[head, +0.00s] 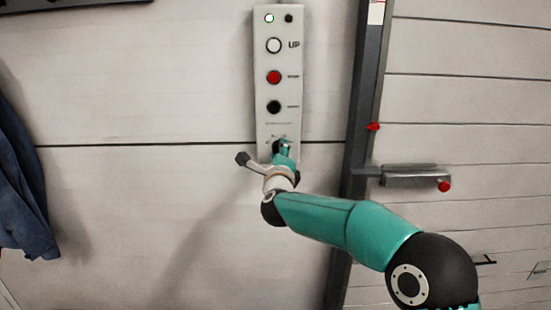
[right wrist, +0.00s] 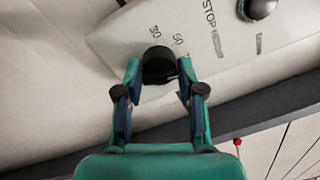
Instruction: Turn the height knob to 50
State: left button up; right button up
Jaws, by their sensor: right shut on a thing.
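The height knob (right wrist: 158,65) is a dark round knob near the end of the grey control panel (right wrist: 235,50) in the right wrist view. Printed numbers 30 and 50 show beside it, with another mark partly hidden. My right gripper (right wrist: 161,78) has one finger on each side of the knob and is shut on it. I cannot make out where the knob's pointer stands. In the head view my right gripper (head: 283,148) is at the lower end of the upright panel (head: 263,92) and hides most of the knob. My left gripper is not in view.
A dark post (head: 368,90) and a door handle (head: 415,176) stand to the right. Blue clothing (head: 22,190) hangs at left.

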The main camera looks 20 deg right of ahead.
jog(key=shift+a+f+n+y, duration=0.1)
jog(key=shift+n+y, duration=0.15)
jog(key=shift+n, duration=1.65)
jog(key=shift+a+f+n+y, duration=0.1)
jog(key=shift+n+y, duration=0.15)
jog(key=shift+n, duration=1.65)
jog(key=o, duration=1.1)
jog(key=shift+w+f, duration=0.1)
jog(key=shift+w, duration=0.05)
jog(key=shift+d, duration=0.1)
